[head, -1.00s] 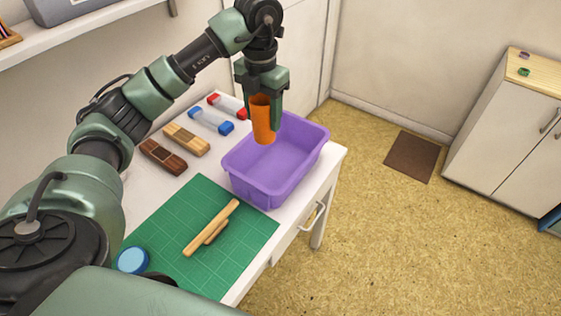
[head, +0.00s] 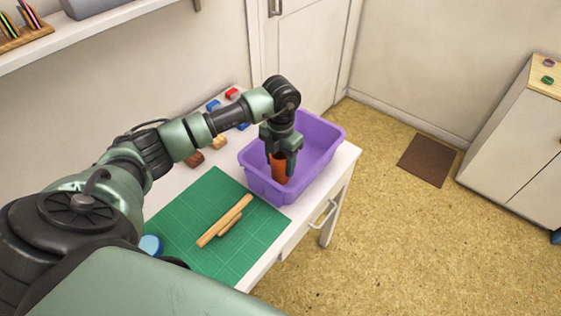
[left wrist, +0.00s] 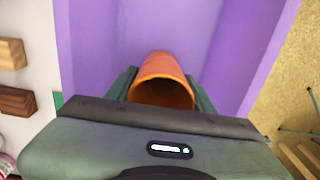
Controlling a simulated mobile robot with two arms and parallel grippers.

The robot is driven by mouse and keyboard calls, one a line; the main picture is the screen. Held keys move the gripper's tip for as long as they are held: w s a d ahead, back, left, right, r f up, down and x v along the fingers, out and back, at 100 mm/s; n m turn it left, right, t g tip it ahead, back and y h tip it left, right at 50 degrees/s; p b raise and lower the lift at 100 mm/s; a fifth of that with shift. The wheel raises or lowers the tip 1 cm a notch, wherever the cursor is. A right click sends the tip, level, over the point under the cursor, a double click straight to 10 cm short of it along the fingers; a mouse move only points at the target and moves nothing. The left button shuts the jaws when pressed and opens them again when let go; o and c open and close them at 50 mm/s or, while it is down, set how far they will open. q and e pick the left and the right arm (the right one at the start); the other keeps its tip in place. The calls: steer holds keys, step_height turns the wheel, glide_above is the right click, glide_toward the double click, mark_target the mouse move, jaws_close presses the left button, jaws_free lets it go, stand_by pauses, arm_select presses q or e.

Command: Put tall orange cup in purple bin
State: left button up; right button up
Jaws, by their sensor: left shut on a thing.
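The tall orange cup (head: 279,168) is held upright inside the purple bin (head: 318,172), near its left front part. My left gripper (head: 280,158) points down into the bin and is shut on the cup. In the left wrist view the cup (left wrist: 163,84) shows between the two fingers, its open rim towards the camera, with the purple bin (left wrist: 215,45) around it. I cannot tell whether the cup's base touches the bin floor. My right gripper is not in view.
The bin stands on a white table (head: 347,160) near its right edge. A green cutting mat (head: 190,215) with wooden sticks (head: 225,220) lies in front. Several blocks are partly behind my arm. The bin's far right part is empty.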

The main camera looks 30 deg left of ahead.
arm_select(q)
steer(key=shift+f, duration=0.3)
steer(key=o, duration=1.3)
steer(key=shift+o, duration=0.2)
steer(key=shift+r, duration=0.45)
step_height(320, 180, up, 12)
steer(key=b, duration=0.2)
steer(key=shift+f, duration=0.25)
steer(key=shift+d+f, duration=0.1)
